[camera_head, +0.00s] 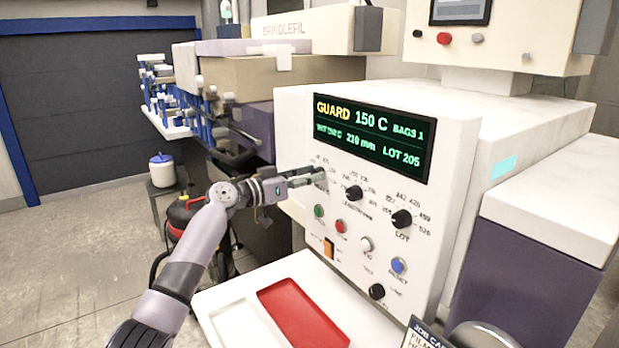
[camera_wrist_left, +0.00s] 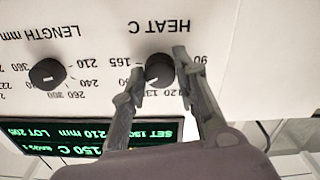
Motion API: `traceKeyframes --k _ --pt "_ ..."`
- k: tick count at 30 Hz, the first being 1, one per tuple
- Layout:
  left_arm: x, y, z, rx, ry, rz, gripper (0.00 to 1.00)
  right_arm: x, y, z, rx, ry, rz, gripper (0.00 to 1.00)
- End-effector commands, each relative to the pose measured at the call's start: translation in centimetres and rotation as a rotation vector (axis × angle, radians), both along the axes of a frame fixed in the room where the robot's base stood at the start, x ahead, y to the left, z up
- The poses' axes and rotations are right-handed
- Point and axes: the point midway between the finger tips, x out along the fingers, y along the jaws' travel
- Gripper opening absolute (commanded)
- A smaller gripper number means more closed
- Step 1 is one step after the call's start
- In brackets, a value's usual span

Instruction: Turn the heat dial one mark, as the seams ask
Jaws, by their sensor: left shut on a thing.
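In the head view my left gripper (camera_head: 314,180) reaches the panel's left edge and hides the dial. The finger covers part of the scale, and I cannot tell the pointer's exact mark. The display (camera_head: 371,137) reads GUARD 150 C, BAGS 1, 210 mm, LOT 205; its SET value is too blurred to read. No bag seams are visible. My right gripper is not in view.
The length dial (camera_head: 354,193) and lot dial (camera_head: 401,219) sit to the right. Below are a green button (camera_head: 319,211), a red button (camera_head: 341,226) and a blue reset button (camera_head: 398,265). A red tray (camera_head: 303,315) lies in front. A job card (camera_head: 424,337) is partly cut off.

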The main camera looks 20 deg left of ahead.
Motion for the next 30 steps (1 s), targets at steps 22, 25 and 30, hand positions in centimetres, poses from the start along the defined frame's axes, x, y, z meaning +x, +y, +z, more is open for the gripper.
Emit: traceKeyframes --k 22,25,30 --pt "0.01 -0.01 0.10 -0.372 0.287 0.001 0.00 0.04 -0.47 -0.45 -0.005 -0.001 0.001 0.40" --pt "0.00 0.01 0.13 -0.423 0.329 0.000 0.00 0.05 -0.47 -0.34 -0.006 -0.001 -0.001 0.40" --pt "0.02 0.05 0.14 -0.488 0.379 0.002 0.00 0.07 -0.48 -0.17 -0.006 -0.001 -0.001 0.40"
